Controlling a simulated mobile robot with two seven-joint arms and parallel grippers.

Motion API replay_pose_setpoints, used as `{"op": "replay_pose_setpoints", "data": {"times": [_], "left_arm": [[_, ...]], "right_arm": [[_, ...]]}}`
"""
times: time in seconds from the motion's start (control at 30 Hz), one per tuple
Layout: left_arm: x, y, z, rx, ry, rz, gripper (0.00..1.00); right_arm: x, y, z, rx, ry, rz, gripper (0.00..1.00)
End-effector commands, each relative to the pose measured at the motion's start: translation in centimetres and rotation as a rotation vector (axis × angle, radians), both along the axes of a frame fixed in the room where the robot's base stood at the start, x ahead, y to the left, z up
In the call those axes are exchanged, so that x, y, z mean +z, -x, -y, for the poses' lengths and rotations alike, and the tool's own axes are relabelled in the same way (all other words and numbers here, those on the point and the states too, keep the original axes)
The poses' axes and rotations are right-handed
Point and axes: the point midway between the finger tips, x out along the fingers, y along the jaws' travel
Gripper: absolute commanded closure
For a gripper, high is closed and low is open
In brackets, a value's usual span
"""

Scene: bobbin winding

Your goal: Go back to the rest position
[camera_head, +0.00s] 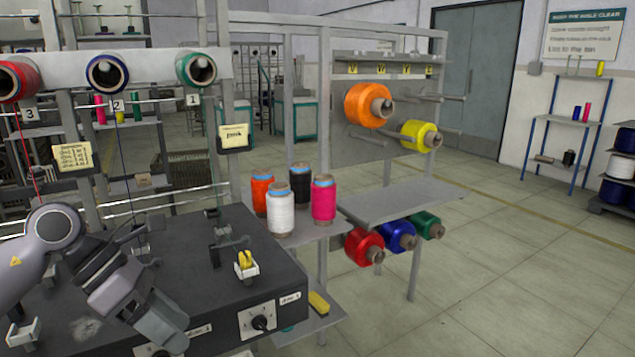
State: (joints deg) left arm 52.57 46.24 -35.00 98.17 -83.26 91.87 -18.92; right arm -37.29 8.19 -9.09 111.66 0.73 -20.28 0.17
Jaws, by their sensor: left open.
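My left arm comes in from the left, and its grey gripper (160,322) hangs tilted down over the front part of the black winding machine (190,285). The gripper is open, and I see nothing held between its fingers. It is apart from the small yellow bobbin (245,261), which sits in a light holder on the machine top to its right. My right gripper is not in view.
Orange, white, black and pink thread cones (281,212) stand on a small shelf right of the machine. A rack with orange (366,105) and yellow (420,135) spools stands behind. Red, blue and green spools hang at upper left. The floor at right is clear.

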Motion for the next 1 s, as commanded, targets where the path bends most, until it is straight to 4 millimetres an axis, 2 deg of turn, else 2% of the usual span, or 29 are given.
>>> {"op": "replay_pose_setpoints", "data": {"times": [0.03,0.2,0.3,0.43,0.57,0.67,0.77,0.83,0.93,1.0], "left_arm": [[-0.5,0.8,2.3,-0.004,0.109,-0.041,0.46],[-0.4,2.7,8.8,0.067,0.514,-0.214,0.46],[0.3,3.3,11.1,0.161,0.752,-0.344,0.46],[1.1,3.1,12.3,0.332,1.042,-0.538,0.46],[0.5,2.0,11.6,0.560,1.300,-0.752,0.46],[-1.3,1.2,10.1,0.773,1.473,-0.926,0.46],[-4.4,0.8,8.1,1.015,1.617,-1.104,0.46],[-7.3,1.0,6.5,1.203,1.701,-1.232,0.46],[-12.4,2.4,4.4,1.494,1.786,-1.413,0.46],[-16.1,4.3,3.1,1.707,1.821,-1.535,0.46]], "right_arm": [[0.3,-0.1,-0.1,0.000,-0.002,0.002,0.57],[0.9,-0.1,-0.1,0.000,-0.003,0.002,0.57],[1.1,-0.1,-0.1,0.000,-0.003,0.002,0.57],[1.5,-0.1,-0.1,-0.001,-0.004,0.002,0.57],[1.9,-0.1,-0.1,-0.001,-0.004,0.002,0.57],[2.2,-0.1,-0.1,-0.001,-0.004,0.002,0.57],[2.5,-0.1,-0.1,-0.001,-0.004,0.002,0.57],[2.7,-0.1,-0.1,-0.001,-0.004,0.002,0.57],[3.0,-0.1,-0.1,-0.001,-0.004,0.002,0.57],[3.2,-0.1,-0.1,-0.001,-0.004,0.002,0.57]]}}
